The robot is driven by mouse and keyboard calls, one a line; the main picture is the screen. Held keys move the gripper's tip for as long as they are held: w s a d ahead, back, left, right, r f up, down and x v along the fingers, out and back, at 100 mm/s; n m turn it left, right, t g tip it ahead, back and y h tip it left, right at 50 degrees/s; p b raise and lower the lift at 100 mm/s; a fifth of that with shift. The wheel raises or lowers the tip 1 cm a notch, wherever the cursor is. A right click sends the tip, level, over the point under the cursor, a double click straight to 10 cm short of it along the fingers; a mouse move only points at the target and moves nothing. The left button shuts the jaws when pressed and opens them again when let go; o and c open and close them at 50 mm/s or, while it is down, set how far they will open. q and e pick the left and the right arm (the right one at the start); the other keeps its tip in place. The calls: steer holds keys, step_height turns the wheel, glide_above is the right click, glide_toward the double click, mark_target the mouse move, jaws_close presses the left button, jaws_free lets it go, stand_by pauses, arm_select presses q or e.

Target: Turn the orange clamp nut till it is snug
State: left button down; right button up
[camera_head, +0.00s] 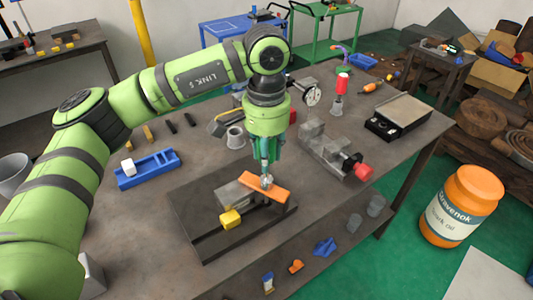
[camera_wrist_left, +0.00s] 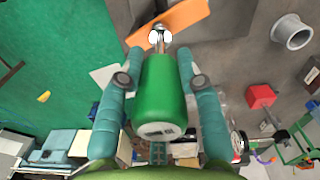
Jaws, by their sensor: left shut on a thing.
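A flat orange bar (camera_head: 272,188) lies across a fixture on a dark plate (camera_head: 189,222), beside a grey block (camera_head: 232,194); I cannot tell whether this bar is the clamp nut. My left gripper (camera_head: 267,160) points down just above the bar. In the left wrist view, its teal fingers (camera_wrist_left: 157,88) are shut on a green cylinder (camera_wrist_left: 163,90). A metal tip (camera_wrist_left: 160,36) beyond the cylinder overlaps the orange bar (camera_wrist_left: 172,25); whether they touch is unclear. My right gripper is not in view.
A yellow block (camera_head: 230,219) sits at the fixture's front. A grey vise-like device with a red knob (camera_head: 364,172) stands to the right, and a blue tray (camera_head: 147,168) to the left. A dial gauge (camera_head: 312,94) stands behind. The table's front left is mostly clear.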

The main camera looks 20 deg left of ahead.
arm_select(q)
steer(key=shift+m+b, duration=0.4)
steer(key=shift+m, duration=1.4)
steer(key=shift+n+b, duration=0.4)
steer(key=shift+b, duration=0.05)
steer(key=shift+r, duration=0.15)
steer(key=shift+r+p, duration=0.4)
steer(key=shift+r, duration=0.25)
